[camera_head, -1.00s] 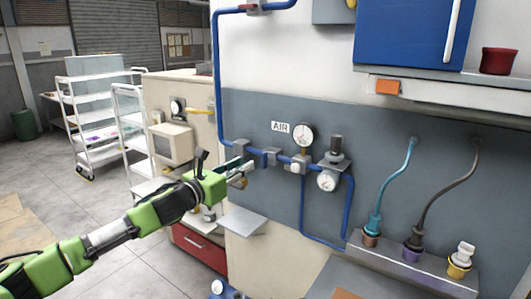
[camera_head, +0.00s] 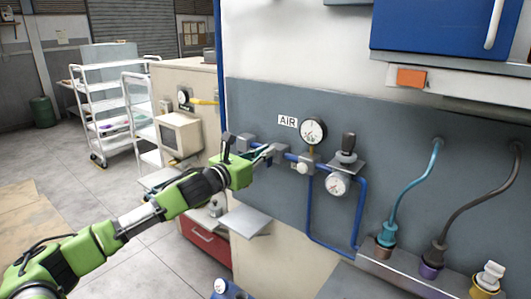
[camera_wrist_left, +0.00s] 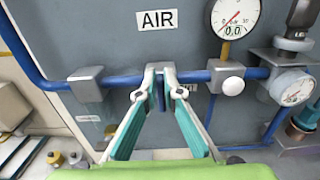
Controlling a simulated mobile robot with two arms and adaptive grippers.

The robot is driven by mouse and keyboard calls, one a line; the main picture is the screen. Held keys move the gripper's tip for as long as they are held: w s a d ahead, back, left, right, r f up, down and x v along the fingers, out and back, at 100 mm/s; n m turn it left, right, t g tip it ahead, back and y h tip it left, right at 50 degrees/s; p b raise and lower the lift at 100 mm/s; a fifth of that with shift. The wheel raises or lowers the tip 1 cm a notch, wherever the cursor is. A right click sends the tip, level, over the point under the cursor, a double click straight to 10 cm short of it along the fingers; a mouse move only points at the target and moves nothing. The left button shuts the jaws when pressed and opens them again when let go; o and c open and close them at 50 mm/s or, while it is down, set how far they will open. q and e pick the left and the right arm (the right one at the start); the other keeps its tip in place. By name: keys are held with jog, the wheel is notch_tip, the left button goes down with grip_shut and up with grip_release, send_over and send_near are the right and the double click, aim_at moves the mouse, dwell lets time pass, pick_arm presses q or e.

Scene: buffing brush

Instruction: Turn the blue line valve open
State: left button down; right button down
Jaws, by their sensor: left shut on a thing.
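The blue air pipe (camera_wrist_left: 126,81) runs along the grey wall panel below the AIR label. My left gripper (camera_head: 274,152) reaches the pipe just left of the round gauge (camera_head: 313,131). In the left wrist view its fingertips (camera_wrist_left: 160,72) come close together at the pipe, shut on a narrow dark blue piece (camera_wrist_left: 160,95), which I take to be the valve handle. The fingers hide most of the valve, so its angle is hard to tell. My right gripper is not in view.
A grey pipe bracket (camera_wrist_left: 88,84) is left of the fingers. A fitting with a white round front (camera_wrist_left: 232,85) and a regulator with a second gauge (camera_head: 338,184) are on the right. A small grey shelf (camera_head: 245,221) juts out below my arm.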

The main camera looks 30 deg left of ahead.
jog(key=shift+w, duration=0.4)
